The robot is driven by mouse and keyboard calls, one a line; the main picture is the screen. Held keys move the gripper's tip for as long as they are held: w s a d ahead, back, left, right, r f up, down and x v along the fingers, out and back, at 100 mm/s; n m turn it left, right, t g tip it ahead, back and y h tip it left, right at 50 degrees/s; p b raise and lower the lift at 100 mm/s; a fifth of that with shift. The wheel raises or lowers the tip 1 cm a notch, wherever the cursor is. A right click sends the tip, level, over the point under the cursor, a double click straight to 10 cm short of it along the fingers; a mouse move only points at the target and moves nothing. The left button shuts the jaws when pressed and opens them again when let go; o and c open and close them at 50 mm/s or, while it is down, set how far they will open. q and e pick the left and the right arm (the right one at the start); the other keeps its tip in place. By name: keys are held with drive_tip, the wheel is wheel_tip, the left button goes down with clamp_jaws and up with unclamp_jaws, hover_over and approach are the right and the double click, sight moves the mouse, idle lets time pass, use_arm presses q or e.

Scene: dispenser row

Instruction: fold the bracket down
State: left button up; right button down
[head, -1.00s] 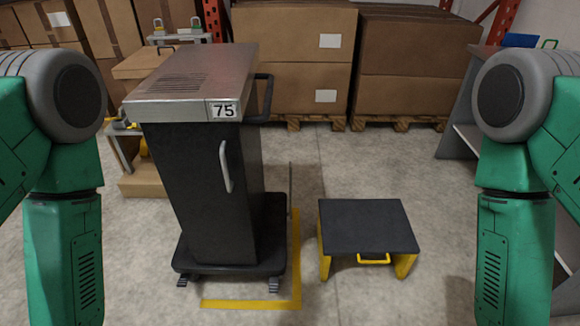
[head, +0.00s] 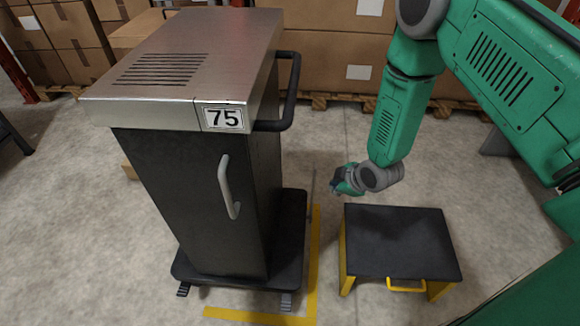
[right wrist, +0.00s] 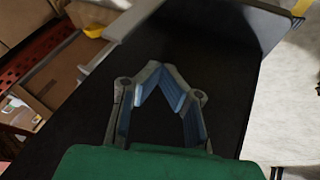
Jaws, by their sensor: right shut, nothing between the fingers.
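My left gripper is out of view.
A step stool (head: 400,243) with a dark top and yellow legs stands below my right arm. A thin grey upright (head: 312,190) stands beside the cart. Yellow floor tape (head: 314,260) edges the cart's base. Cardboard boxes (head: 325,75) on pallets line the back.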

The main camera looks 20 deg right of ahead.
drive_tip(key=w+d+f+b, duration=0.1)
drive_tip(key=w+f+b, duration=0.4)
drive_tip(key=w, duration=0.5)
wheel_tip(320, 180, down, 3)
drive_tip(key=shift+w+r, duration=0.15)
drive_tip(key=shift+w, duration=0.15)
drive_tip(key=shift+a+r, duration=0.1)
